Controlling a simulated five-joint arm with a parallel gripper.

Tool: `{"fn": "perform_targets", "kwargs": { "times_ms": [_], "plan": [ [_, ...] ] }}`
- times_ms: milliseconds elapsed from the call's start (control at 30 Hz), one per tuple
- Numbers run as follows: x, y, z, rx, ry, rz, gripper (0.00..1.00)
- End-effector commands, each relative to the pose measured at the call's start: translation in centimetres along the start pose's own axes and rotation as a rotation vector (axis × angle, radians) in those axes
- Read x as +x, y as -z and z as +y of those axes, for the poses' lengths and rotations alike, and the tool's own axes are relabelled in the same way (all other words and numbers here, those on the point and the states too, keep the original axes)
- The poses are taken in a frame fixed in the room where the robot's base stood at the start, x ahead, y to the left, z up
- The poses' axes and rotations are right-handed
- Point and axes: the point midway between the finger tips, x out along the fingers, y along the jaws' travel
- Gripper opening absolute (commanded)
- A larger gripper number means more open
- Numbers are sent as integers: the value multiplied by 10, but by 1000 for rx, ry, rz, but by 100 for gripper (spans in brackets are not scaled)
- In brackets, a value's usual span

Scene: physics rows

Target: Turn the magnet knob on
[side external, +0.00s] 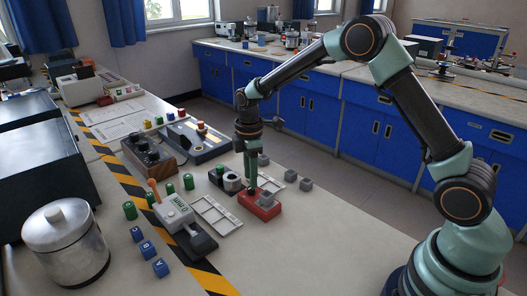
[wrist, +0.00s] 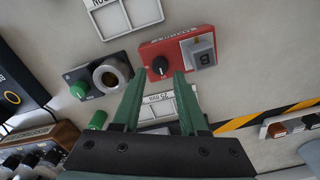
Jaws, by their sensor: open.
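The red magnet box (wrist: 183,73) has a black knob (wrist: 160,65) with a light pointer mark. A grey block marked B (wrist: 203,57) sits at the box's other end. In the side view the red box (side external: 262,208) stands on the bench under my gripper (side external: 251,184). My gripper (wrist: 160,80) is open, pointing down, with nothing between its fingers. In the wrist view the knob shows just beyond and between the fingertips. I cannot tell whether the fingers touch it. In the side view the gripper hides the knob.
A dark box with a green knob (wrist: 79,89) and a metal ring (wrist: 110,75) stands beside the red box. White trays (side external: 216,213) lie close by. Several grey cubes (side external: 306,184) lie to the right. A grey lever device (side external: 184,222) stands front left.

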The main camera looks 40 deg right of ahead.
Motion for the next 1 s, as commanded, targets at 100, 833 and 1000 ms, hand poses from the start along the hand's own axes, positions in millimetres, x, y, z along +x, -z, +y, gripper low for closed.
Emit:
{"fn": "perform_targets", "kwargs": {
  "times_ms": [100,833,1000],
  "plan": [
    [18,0,-1,0,2,-1,43],
    [34,0,0,1,0,0,0],
    [33,0,0,14,0,0,0]
  ]
}}
